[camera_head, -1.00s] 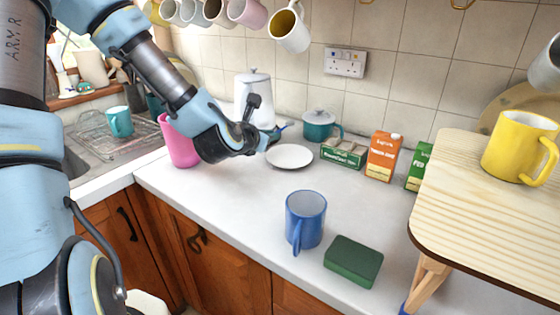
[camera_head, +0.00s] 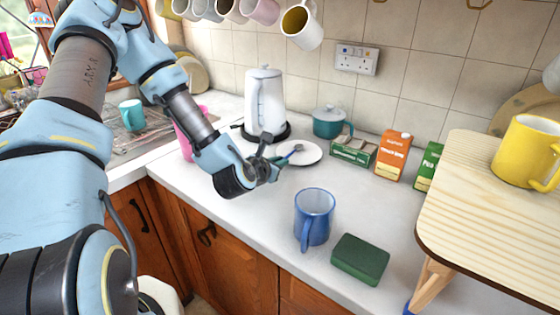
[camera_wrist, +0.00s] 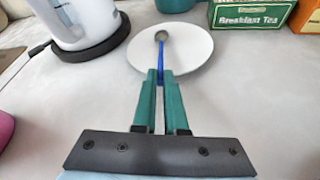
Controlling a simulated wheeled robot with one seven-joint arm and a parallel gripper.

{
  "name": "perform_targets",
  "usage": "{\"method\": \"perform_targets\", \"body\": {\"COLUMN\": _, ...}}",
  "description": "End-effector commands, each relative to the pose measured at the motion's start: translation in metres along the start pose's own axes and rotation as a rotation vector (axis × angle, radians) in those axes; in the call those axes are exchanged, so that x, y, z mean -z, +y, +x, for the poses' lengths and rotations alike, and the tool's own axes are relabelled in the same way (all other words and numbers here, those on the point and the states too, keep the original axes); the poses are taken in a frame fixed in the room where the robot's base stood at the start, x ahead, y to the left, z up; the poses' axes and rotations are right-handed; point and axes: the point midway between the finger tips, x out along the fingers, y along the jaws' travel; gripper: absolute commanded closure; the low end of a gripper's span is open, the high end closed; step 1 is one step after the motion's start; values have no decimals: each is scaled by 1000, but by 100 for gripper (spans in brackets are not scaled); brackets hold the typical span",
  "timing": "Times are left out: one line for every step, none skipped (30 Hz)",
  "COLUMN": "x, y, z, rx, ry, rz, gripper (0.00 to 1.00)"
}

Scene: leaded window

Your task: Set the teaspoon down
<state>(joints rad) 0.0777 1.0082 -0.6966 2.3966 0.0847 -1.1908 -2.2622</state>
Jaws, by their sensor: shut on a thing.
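The teaspoon (camera_wrist: 161,52) has a blue handle and a grey metal bowl. My gripper (camera_wrist: 160,75) is shut on the handle, and the bowl points away from me. In the wrist view the spoon's bowl overlaps the white plate (camera_wrist: 196,55); I cannot tell whether it touches it. In the head view my gripper (camera_head: 275,168) is low over the counter, just in front of the plate (camera_head: 313,153), with the spoon (camera_head: 292,153) reaching over the plate's left part.
A white kettle (camera_head: 265,105) on a dark base stands behind left of the plate. A tea box (camera_head: 353,151) and orange carton (camera_head: 392,155) stand to the right. A blue mug (camera_head: 314,220) and green block (camera_head: 360,259) are nearer. A pink cup (camera_head: 184,145) is left.

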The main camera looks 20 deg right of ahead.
Motion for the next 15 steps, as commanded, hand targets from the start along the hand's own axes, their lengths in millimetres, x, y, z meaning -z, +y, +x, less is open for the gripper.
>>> {"method": "perform_targets", "body": {"x": 0, "y": 0, "z": 0, "rx": 0, "ry": 0, "rz": 0, "gripper": 100}}
{"method": "perform_targets", "body": {"x": 0, "y": 0, "z": 0, "rx": 0, "ry": 0, "rz": 0, "gripper": 100}}
{"method": "perform_targets", "body": {"x": 1, "y": 0, "z": 0, "rx": 0, "ry": 0, "rz": -1, "gripper": 100}}
{"method": "perform_targets", "body": {"x": 2, "y": -1, "z": 1, "rx": 0, "ry": 0, "rz": -1, "gripper": 100}}
{"method": "perform_targets", "body": {"x": 4, "y": -1, "z": 1, "rx": 0, "ry": 0, "rz": -1, "gripper": 100}}
{"method": "perform_targets", "body": {"x": 4, "y": -1, "z": 1, "rx": 0, "ry": 0, "rz": 0, "gripper": 89}}
{"method": "perform_targets", "body": {"x": 3, "y": -1, "z": 1, "rx": 0, "ry": 0, "rz": 0, "gripper": 86}}
{"method": "perform_targets", "body": {"x": 2, "y": -1, "z": 1, "rx": 0, "ry": 0, "rz": 0, "gripper": 83}}
{"method": "perform_targets", "body": {"x": 2, "y": -1, "z": 1, "rx": 0, "ry": 0, "rz": 0, "gripper": 78}}
{"method": "perform_targets", "body": {"x": 2, "y": -1, "z": 1, "rx": 0, "ry": 0, "rz": 0, "gripper": 75}}
{"method": "perform_targets", "body": {"x": 2, "y": -1, "z": 1, "rx": 0, "ry": 0, "rz": 0, "gripper": 71}}
{"method": "perform_targets", "body": {"x": 2, "y": -1, "z": 1, "rx": 0, "ry": 0, "rz": 0, "gripper": 67}}
{"method": "perform_targets", "body": {"x": 2, "y": -1, "z": 1, "rx": 0, "ry": 0, "rz": 0, "gripper": 64}}
{"method": "perform_targets", "body": {"x": 2, "y": -1, "z": 1, "rx": 0, "ry": 0, "rz": 0, "gripper": 60}}
{"method": "perform_targets", "body": {"x": 2, "y": -1, "z": 1, "rx": 0, "ry": 0, "rz": 0, "gripper": 60}}
